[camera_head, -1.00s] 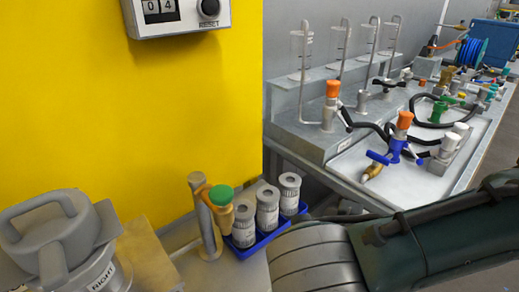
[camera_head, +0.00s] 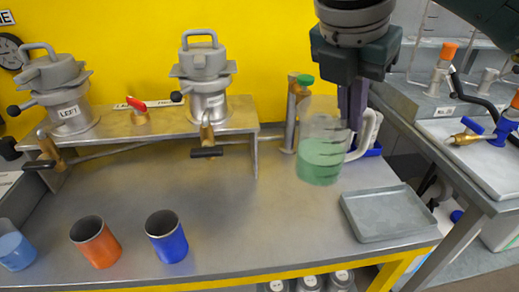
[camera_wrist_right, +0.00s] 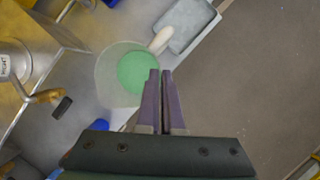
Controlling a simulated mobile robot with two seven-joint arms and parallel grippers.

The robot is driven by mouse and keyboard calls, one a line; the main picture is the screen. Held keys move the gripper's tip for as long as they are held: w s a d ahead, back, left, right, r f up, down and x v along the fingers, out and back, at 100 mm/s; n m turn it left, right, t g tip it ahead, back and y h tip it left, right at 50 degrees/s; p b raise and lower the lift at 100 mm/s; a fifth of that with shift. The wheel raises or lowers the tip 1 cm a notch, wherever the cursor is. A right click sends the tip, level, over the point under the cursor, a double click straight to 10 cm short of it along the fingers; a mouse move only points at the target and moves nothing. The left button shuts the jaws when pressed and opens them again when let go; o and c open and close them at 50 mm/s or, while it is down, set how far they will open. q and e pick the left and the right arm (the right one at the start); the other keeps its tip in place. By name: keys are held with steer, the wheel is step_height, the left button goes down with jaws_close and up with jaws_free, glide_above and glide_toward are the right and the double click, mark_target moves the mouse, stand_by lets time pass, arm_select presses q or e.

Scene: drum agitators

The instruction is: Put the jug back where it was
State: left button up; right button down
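The jug (camera_head: 321,158) is clear with green liquid inside and a white handle on its right side. It is upright and appears to hang above the bench, in front of the yellow wall. It also shows from above in the right wrist view (camera_wrist_right: 138,72). My right gripper (camera_head: 353,122) points down at the jug's right rim. Its purple fingers (camera_wrist_right: 160,75) are close together and appear shut on the jug's wall, though the contact is partly hidden. My left gripper is not in view.
A grey tray (camera_head: 392,213) lies at the bench's right end. A blue cup (camera_head: 167,238), an orange cup (camera_head: 97,243) and a beaker of blue liquid (camera_head: 14,248) stand front left. Lidded metal drums (camera_head: 208,88) stand on a raised shelf. The bench middle is clear.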

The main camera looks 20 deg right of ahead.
mark_target(333, 178)
step_height(333, 178, down, 14)
steer(key=shift+w+r+b, duration=0.1)
steer(key=shift+r+b, duration=0.05)
steer(key=shift+b, duration=0.6)
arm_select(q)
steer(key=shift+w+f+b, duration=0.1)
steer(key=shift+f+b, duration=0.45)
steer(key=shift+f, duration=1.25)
arm_select(e)
steer(key=shift+f, duration=2)
steer(key=c, duration=1.5)
jaws_free()
steer(key=shift+f, duration=0.15)
steer(key=shift+c, duration=0.2)
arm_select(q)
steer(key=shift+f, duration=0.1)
arm_select(e)
steer(key=o, duration=0.5)
